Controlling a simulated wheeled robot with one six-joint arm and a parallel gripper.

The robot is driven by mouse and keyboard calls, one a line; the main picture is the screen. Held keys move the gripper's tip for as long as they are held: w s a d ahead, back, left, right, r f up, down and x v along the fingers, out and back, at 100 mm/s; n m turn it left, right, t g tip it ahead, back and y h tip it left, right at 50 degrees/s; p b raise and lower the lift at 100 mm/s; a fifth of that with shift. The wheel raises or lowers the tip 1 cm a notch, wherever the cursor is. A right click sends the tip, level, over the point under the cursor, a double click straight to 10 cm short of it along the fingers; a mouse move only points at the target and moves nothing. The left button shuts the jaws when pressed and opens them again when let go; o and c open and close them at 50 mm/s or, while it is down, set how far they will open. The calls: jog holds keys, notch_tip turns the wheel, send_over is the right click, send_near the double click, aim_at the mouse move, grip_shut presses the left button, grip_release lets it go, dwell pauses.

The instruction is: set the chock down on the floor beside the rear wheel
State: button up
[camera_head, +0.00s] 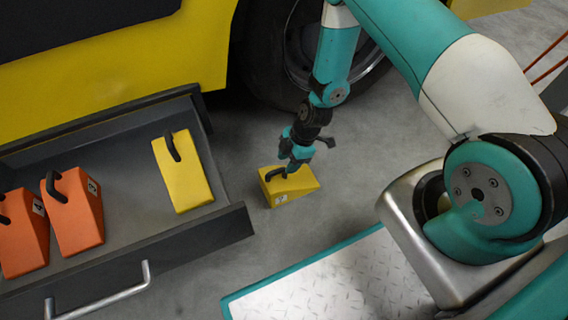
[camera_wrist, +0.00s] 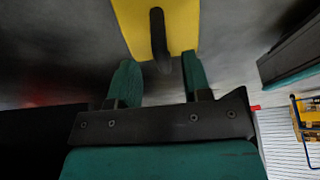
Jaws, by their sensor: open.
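A yellow wedge chock (camera_head: 290,186) with a dark handle and a small white label sits on the grey floor, just right of the open drawer. The dark rear wheel (camera_head: 262,62) of the yellow vehicle stands behind it, with a gap of floor between them. My gripper (camera_head: 292,170) is right above the chock at its handle. In the wrist view the chock (camera_wrist: 181,30) lies ahead of the fingertips, and its handle points down between the two open fingers (camera_wrist: 160,72). I cannot tell whether a finger touches the handle.
The open grey drawer (camera_head: 235,222) holds another yellow chock (camera_head: 184,180) and orange chocks (camera_head: 75,212) with black handles. Its silver pull (camera_head: 105,296) faces the front. A teal-edged tread plate of mine lies at lower right. Floor is clear right of the chock.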

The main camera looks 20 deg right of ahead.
jog(key=s+a+r+m+p, duration=0.1)
jog(key=a+r+m, duration=0.15)
jog(key=r, duration=1.35)
jog(key=s+a+r+m+p, duration=0.1)
jog(key=a+r+m+p, duration=0.15)
jog(key=r, duration=1.35)
jog(key=s+a+r+m, duration=0.1)
jog(key=s+r+m, duration=0.5)
jog(key=s+r, duration=0.8)
jog(key=s, duration=0.2)
jog(key=shift+s+a+r+b, duration=0.15)
jog(key=shift+s+r+b, duration=0.05)
jog(key=shift+s+b, duration=0.1)
